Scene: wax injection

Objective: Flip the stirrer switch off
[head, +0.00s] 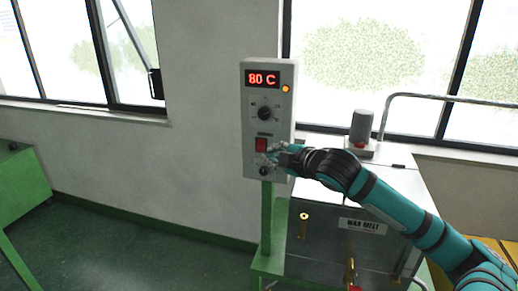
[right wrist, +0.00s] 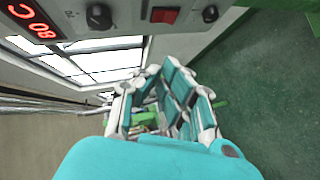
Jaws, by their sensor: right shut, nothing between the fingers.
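The grey control box (head: 249,125) stands on a green post and carries a red rocker switch (head: 261,144) under a small label too small to read. Below the switch is a small dark knob or toggle (head: 264,171). My right gripper (head: 273,153) is shut and empty, its fingers just right of and slightly below the red switch; I cannot tell whether they touch the panel. In the right wrist view, the red switch (right wrist: 164,15) shows at the top, beyond the gripper's teal fingers (right wrist: 172,90). My left gripper is not in view.
The box also has a display (head: 262,79) reading 80 C, an orange lamp (head: 286,89) and a dial (head: 265,113). A metal tank labelled WAX MELT (head: 325,250) stands right of the post, with a grey cylinder (head: 361,127) on top.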

